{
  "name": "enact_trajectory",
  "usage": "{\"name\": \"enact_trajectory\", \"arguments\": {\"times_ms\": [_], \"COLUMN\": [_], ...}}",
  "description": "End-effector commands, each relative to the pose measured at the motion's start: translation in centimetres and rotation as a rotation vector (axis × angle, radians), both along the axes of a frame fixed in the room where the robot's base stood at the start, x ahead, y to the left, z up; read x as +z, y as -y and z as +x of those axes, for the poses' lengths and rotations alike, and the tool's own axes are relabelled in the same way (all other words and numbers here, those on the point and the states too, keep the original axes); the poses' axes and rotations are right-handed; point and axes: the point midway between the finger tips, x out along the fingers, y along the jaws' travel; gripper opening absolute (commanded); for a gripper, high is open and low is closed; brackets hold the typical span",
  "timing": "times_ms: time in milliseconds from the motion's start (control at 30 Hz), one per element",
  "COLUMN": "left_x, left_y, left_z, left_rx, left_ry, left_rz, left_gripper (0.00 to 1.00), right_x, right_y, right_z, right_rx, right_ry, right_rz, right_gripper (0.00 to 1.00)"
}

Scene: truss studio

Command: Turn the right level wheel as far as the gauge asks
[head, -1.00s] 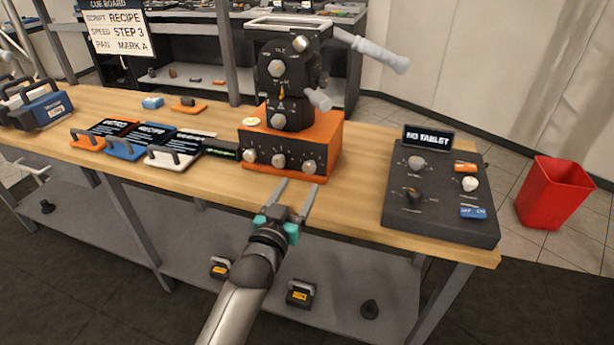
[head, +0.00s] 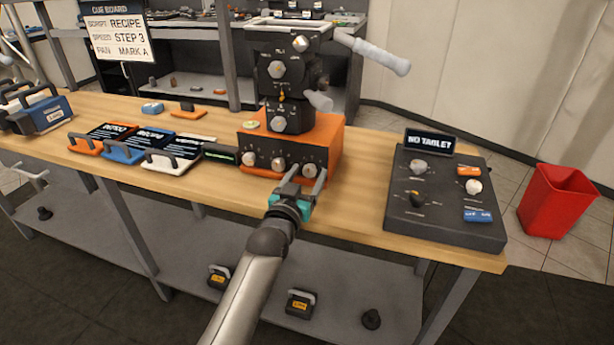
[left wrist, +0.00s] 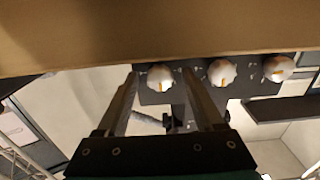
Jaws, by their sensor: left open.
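The orange base (head: 343,137) of the camera head carries three pale level wheels on its dark front panel. The right level wheel (head: 309,170) is at the right end of that row. In the left wrist view, which looks inverted, it is the leftmost wheel (left wrist: 160,78), with an orange mark. My left gripper (head: 307,176) is open, its fingers pointing at the panel on either side of this wheel; contact cannot be told. The middle wheel (head: 278,164) is just left of the fingers. A small dark display with a green strip (head: 221,154), possibly the gauge, sits left of the base; its reading is too small.
A dark console (head: 440,225) reading NO TABLET stands at the right end of the wooden table (head: 350,213). Handled cards, including a white-handled one (head: 176,155), lie left of the base. A pan handle (head: 375,52) sticks out above. A red bin (head: 556,200) stands on the floor.

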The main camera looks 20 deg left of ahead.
Motion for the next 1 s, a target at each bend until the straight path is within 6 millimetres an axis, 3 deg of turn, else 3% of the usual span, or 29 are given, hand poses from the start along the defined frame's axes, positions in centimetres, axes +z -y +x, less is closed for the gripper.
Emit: {"name": "enact_trajectory", "arguments": {"times_ms": [67, 667, 1000], "left_x": [0.02, 0.02, 0.03], "left_y": [0.02, 0.02, 0.02], "left_z": [0.00, -0.03, -0.03], "left_rx": [0.000, 0.000, 0.000], "left_ry": [0.000, 0.001, 0.000], "left_rz": [0.000, 0.000, 0.009], "left_gripper": [0.68, 0.01, 0.00], "right_x": [0.00, -0.01, 0.11], "right_y": [-0.01, 0.02, -0.01], "right_z": [-0.01, 0.02, 0.07], "right_rx": [0.000, 0.000, 0.000], "right_ry": [0.000, 0.001, 0.005], "right_rz": [0.000, 0.000, 0.001], "right_gripper": [0.50, 0.50, 0.50]}}
